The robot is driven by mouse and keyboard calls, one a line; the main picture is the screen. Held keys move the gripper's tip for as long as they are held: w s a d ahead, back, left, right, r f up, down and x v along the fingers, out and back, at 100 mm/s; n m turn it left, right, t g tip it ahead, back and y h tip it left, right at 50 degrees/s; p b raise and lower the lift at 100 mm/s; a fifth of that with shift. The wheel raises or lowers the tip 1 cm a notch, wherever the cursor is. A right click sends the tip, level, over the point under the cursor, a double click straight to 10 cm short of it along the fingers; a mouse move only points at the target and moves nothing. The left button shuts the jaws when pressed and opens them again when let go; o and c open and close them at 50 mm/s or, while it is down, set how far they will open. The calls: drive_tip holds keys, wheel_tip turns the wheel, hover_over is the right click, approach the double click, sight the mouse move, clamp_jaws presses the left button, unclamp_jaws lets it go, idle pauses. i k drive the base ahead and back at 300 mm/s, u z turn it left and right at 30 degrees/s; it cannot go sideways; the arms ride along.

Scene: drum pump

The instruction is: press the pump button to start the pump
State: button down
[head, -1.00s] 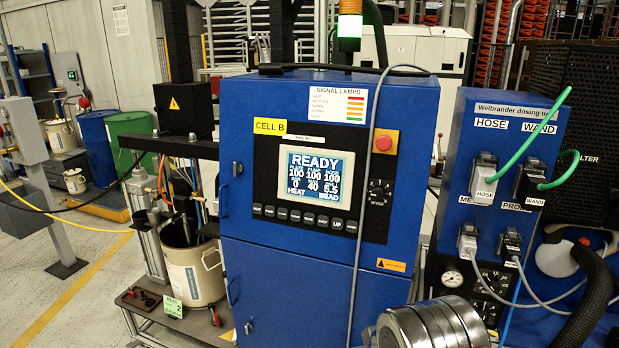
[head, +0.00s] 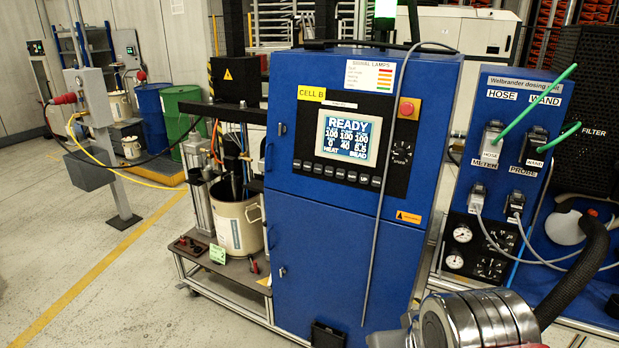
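The blue control cabinet (head: 331,245) stands upright in the middle of the head view. Its lit screen (head: 348,138) reads READY, with rows of numbers and the words HEAT and BEAD below. A row of small dark buttons (head: 338,173) runs under the screen; their labels are too small to read, so I cannot tell which is the pump button. A red mushroom button (head: 406,108) on a yellow plate sits right of the screen, above a round dial (head: 401,152). My gripper is not in view. A metal cylindrical part of my arm shows at the lower right.
A blue dosing unit (head: 516,83) with green and grey cables stands to the right. A grey cable hangs down the cabinet's front. A pail (head: 236,225) stands on a low cart (head: 222,266) to the left. The floor (head: 120,290) at the front left is clear.

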sight(308, 165)
drive_tip(key=k, duration=0.75)
drive_tip(key=u, duration=0.45)
drive_tip(key=i, duration=0.75)
drive_tip(key=u, duration=0.6)
drive_tip(key=i, duration=1.45)
drive_tip(key=z, duration=0.35)
